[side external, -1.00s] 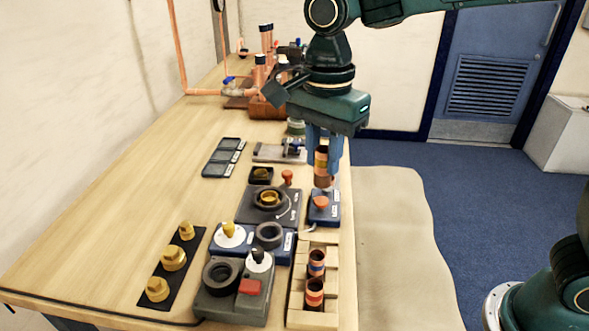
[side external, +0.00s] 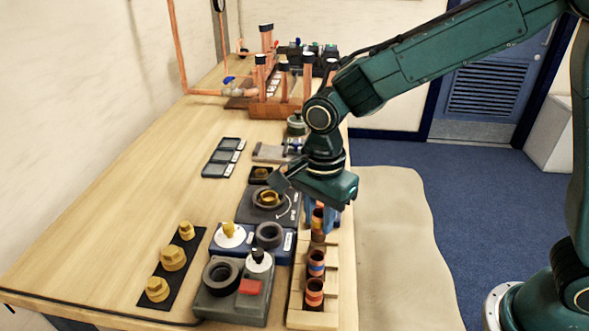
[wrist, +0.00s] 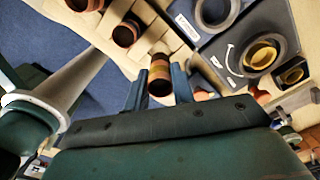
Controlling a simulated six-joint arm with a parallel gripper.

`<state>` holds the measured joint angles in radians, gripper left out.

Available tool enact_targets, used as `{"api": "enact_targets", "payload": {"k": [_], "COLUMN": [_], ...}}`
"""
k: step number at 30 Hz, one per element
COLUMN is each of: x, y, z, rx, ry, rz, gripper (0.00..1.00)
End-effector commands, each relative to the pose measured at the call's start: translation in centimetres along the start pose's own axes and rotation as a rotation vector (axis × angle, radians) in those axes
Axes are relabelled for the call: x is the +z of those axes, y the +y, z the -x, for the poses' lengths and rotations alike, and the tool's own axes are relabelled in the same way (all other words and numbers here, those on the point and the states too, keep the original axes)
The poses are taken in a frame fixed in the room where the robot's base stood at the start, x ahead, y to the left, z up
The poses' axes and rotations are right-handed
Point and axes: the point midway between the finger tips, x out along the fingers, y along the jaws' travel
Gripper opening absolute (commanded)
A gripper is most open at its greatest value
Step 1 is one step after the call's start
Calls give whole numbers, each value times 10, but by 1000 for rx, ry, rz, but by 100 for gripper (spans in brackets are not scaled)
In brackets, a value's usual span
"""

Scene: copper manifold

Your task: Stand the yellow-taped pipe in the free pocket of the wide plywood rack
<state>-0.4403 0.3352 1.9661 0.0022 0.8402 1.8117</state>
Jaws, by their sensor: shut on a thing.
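My gripper (side external: 322,216) is shut on the yellow-taped pipe (wrist: 160,76), a short copper pipe with a dark open end, held between the two blue fingers. In the side view the pipe is partly hidden by the fingers, and its lower end is over the far end of the wide plywood rack (side external: 336,290). I cannot tell whether it is above the pocket there or inside it. Two other short copper pipes stand in the rack: a blue-banded one (side external: 316,264) and another nearest the camera (side external: 314,292). The rack also shows in the wrist view (wrist: 108,48).
Left of the rack are a grey fixture with a black ring (side external: 221,276), a blue fixture (side external: 281,255) and a dark plate with a brass ring (side external: 288,213). Brass fittings (side external: 173,258) lie on a black strip. The table's right edge runs beside the rack.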

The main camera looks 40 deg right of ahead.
Motion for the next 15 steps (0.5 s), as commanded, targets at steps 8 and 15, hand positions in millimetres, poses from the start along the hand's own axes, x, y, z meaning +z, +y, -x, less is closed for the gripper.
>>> {"api": "enact_targets", "payload": {"k": [8, 15], "x": [0, 0], "y": [1, 0], "z": [-23, -42], "rx": [4, 1], "ry": [1, 0], "rz": [0, 0], "gripper": [2, 2]}}
